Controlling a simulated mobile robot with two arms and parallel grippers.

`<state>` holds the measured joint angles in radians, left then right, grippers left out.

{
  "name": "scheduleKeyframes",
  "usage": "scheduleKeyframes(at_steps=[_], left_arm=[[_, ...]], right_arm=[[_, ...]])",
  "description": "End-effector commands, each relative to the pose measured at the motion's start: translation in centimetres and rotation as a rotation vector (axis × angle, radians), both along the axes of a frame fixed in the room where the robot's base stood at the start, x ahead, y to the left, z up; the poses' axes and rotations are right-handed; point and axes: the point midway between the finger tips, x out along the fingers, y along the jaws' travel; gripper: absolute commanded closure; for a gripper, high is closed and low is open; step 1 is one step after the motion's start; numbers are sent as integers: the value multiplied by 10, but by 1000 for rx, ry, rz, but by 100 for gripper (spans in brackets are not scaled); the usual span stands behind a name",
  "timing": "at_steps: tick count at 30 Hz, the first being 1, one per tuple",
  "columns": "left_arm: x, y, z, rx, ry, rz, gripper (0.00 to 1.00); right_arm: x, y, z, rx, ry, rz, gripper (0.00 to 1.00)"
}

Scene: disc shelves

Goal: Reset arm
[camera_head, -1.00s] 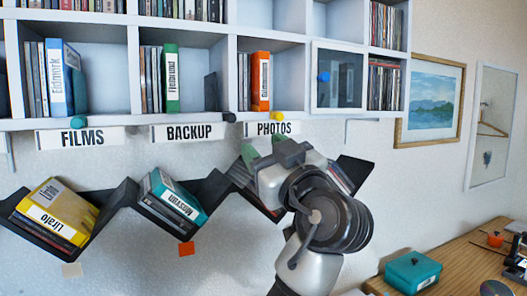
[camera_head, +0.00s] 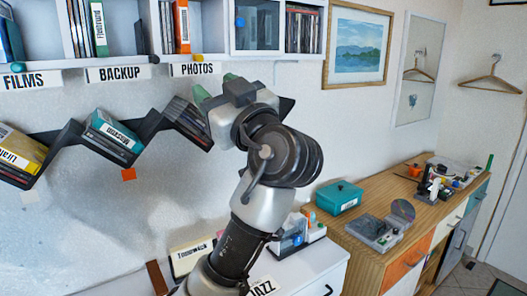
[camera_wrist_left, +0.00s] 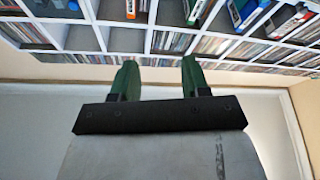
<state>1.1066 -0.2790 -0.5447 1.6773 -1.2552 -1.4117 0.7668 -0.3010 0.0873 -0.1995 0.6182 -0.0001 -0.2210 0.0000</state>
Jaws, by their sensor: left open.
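My left gripper (camera_head: 213,92) is raised in front of the wall, just below the white shelf and right of the zigzag rack. In the left wrist view its two green fingers (camera_wrist_left: 157,80) stand apart with nothing between them. My left arm reaches up from the bottom of the head view and hides the wall behind it. My right gripper is not in view.
A white cube shelf (camera_head: 150,58) holds discs and cases above FILMS, BACKUP and PHOTOS labels. The black zigzag rack (camera_head: 68,135) holds several cases. A wooden desk (camera_head: 385,205) at right bears a teal box (camera_head: 338,198). A hanger (camera_head: 492,82) hangs on the far wall.

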Motion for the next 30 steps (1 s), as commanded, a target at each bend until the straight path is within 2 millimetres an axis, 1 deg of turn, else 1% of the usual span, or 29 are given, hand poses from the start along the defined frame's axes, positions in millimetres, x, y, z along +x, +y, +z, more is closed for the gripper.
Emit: scheduleKeyframes(at_steps=[1,3,8,11,14,17,20,23,24,26,27,29,30], left_arm=[[4,3,-8,-3,22,-2,54],[7,6,-18,-7,50,-11,54],[17,14,-46,-17,125,-26,54],[23,20,-67,-25,183,-38,54],[29,28,-96,-34,257,-56,54],[34,38,-131,-46,346,-78,54],[37,49,-175,-60,455,-105,54],[33,63,-232,-77,596,-144,54],[28,70,-260,-85,664,-163,54],[16,80,-304,-96,774,-198,54],[6,87,-333,-104,846,-223,54],[-14,96,-372,-113,949,-263,54],[-29,101,-397,-118,1016,-291,54]], right_arm=[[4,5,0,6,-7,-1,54],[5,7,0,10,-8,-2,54],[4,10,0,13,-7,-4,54],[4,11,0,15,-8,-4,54],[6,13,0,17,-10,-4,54],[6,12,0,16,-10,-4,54],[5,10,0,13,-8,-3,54],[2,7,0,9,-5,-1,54],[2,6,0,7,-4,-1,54],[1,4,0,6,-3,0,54],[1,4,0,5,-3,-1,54],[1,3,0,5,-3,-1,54],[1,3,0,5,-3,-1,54]])
